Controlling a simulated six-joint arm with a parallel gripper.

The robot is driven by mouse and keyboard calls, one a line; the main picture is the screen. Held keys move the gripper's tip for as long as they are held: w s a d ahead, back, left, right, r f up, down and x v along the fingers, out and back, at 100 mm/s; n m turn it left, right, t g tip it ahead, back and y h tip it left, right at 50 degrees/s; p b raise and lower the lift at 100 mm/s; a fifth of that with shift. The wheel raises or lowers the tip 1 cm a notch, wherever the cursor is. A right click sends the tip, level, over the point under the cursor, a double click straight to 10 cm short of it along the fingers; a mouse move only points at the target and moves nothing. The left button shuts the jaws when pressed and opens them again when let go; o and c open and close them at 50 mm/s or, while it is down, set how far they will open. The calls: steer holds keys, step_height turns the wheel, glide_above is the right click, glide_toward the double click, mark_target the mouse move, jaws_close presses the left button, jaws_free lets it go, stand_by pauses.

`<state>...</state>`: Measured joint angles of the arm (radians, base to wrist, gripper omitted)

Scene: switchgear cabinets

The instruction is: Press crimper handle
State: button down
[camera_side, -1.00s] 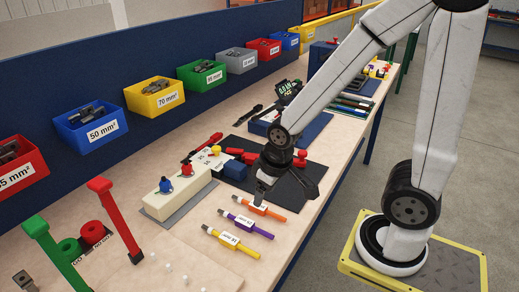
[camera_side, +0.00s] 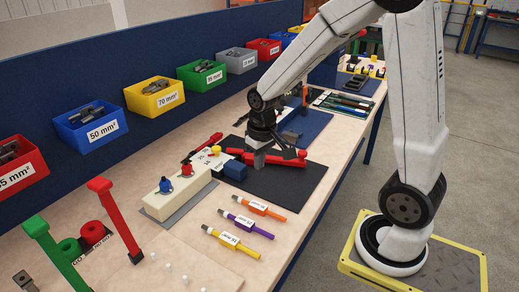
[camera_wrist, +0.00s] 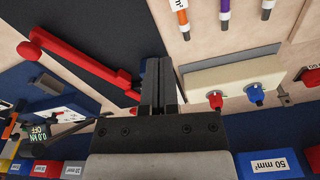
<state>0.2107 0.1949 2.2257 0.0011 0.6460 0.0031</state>
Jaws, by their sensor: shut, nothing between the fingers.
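The crimper has a long red handle (camera_side: 290,158) lying low over a black mat (camera_side: 285,180), with a blue block (camera_side: 235,170) at its left. My gripper (camera_side: 259,163) is shut and empty, pointing down at the handle's left part, and covers some of it. In the wrist view the red handle (camera_wrist: 85,65) runs from a round end at upper left toward my gripper (camera_wrist: 161,62), whose closed fingers sit just right of the handle's near end. I cannot tell whether the fingers touch it.
A beige box (camera_side: 180,193) with red and blue knobs stands left of the mat. Orange, purple and yellow labelled pieces (camera_side: 245,221) lie in front. Coloured bins (camera_side: 203,74) line the back wall. A display reading "0.0 kN OFF" (camera_wrist: 40,132) shows in the wrist view.

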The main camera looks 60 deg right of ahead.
steer(key=d+r+m+g+y, duration=0.1)
steer(key=d+m, duration=0.2)
steer(key=d, duration=0.9)
steer(key=w+d+r+m+g+y, duration=0.1)
steer(key=d+r+m+g, duration=0.1)
steer(key=d, duration=1.1)
steer(key=shift+w+m+y, duration=0.15)
steer(key=shift+m+y, duration=0.15)
steer(key=shift+m, duration=0.3)
steer(key=shift+f, duration=0.1)
steer(key=shift+s+x, duration=0.2)
steer(key=shift+x, duration=4.7)
steer(key=shift+a, duration=0.15)
